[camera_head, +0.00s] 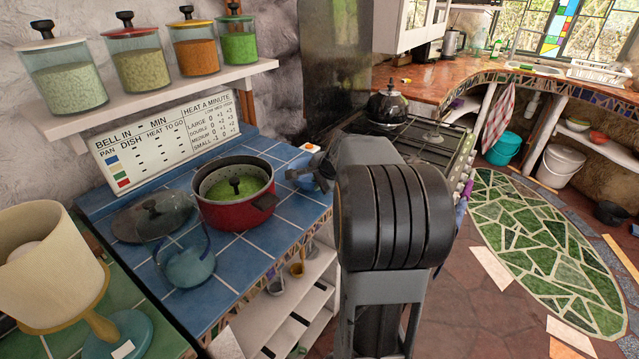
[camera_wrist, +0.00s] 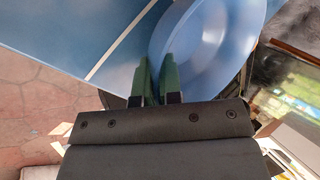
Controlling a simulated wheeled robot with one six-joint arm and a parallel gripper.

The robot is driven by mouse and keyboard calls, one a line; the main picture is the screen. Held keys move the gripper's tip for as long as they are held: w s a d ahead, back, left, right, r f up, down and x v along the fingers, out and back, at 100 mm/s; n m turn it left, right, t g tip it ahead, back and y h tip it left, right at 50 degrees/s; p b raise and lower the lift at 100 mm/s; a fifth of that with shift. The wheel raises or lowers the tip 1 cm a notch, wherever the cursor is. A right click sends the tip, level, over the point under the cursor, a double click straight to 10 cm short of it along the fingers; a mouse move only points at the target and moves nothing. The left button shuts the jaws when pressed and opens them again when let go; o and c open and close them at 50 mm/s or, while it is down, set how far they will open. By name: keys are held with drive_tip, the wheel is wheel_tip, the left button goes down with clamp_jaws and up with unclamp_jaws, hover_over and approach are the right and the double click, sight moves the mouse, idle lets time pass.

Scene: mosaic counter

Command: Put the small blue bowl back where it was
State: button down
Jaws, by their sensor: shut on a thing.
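The small blue bowl (camera_head: 306,184) is at the right end of the blue-tiled counter (camera_head: 312,207), just right of the red pot, and partly hidden by my gripper (camera_head: 316,170). In the wrist view the bowl (camera_wrist: 222,42) fills the upper middle, over or on the blue tiles (camera_wrist: 60,30). The green fingers of my gripper (camera_wrist: 155,80) are shut on the bowl's near rim. I cannot tell whether its base touches the tiles.
A red pot (camera_head: 235,212) with something green inside stands left of the bowl. A lamp (camera_head: 48,265) stands at the lower left. A shelf of jars (camera_head: 165,92) hangs above.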

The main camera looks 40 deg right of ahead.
drive_tip(key=shift+f, duration=0.15)
drive_tip(key=c, duration=1.3)
unclamp_jaws()
drive_tip(key=shift+s+r, duration=0.1)
drive_tip(key=shift+r, duration=0.35)
drive_tip(key=p+v, duration=0.1)
drive_tip(key=v, duration=1)
drive_tip(key=shift+s+r, duration=0.15)
